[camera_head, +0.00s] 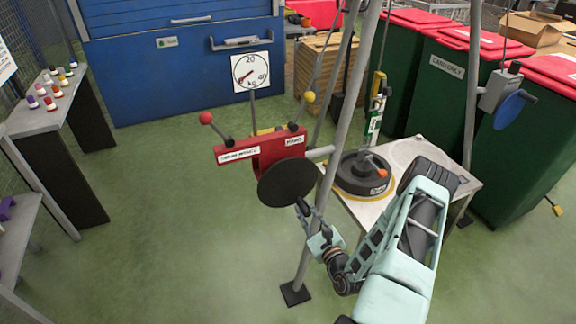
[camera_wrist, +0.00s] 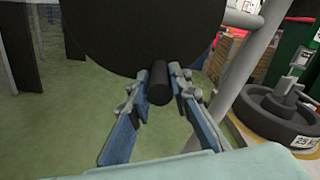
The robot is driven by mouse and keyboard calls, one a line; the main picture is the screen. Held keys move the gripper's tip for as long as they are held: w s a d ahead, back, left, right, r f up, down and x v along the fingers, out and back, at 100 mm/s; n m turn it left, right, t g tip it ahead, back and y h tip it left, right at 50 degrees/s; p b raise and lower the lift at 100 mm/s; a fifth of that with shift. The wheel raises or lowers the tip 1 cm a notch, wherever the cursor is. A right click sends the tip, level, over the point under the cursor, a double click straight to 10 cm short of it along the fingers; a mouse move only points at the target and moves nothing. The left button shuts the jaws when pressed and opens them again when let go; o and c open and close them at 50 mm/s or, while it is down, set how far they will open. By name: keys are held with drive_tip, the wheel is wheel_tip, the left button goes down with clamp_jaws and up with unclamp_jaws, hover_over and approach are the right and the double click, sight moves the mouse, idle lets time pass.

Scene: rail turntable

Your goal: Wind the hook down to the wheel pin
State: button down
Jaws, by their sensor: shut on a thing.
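A black crank disc (camera_head: 286,182) sits on the front of a red winch box (camera_head: 262,152). My gripper (camera_head: 303,208) is at the disc's lower edge. In the wrist view my gripper (camera_wrist: 160,85) is shut on the disc's dark handle (camera_wrist: 158,82), one finger on each side. A black wheel (camera_head: 350,182) lies flat on the table to the right, with an upright pin and an orange part (camera_head: 378,160) near its middle. A hanging block with a green and white label (camera_head: 374,125) is above the wheel. I cannot make out whether its hook touches the pin.
Two levers with a red knob (camera_head: 206,118) and a yellow knob (camera_head: 309,97) rise from the winch box. A round kg dial (camera_head: 251,73) stands behind. Grey frame poles (camera_head: 338,130) stand beside the winch. Green floor is free to the left.

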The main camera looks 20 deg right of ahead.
drive_tip(key=shift+d+r, duration=0.15)
drive_tip(key=shift+d, duration=0.25)
drive_tip(key=shift+d+r+n, duration=0.4)
drive_tip(key=shift+d+n, duration=0.3)
drive_tip(key=shift+n, duration=0.5)
drive_tip(key=shift+p, duration=0.3)
drive_tip(key=shift+d+r+n, duration=0.65)
drive_tip(key=shift+r+n, duration=0.05)
drive_tip(key=shift+n, duration=0.5)
drive_tip(key=shift+d+r+n+p, duration=0.35)
drive_tip(key=shift+r+n+p, duration=0.15)
drive_tip(key=shift+n, duration=0.3)
drive_tip(key=shift+d+r+n, duration=0.15)
drive_tip(key=shift+r+n, duration=0.15)
drive_tip(key=shift+n, duration=0.1)
drive_tip(key=shift+d+r+n, duration=0.2)
drive_tip(key=shift+r+n, duration=0.25)
drive_tip(key=shift+n, duration=0.15)
drive_tip(key=shift+d+r+n, duration=0.15)
drive_tip(key=shift+r+n, duration=0.25)
drive_tip(key=shift+n, duration=0.2)
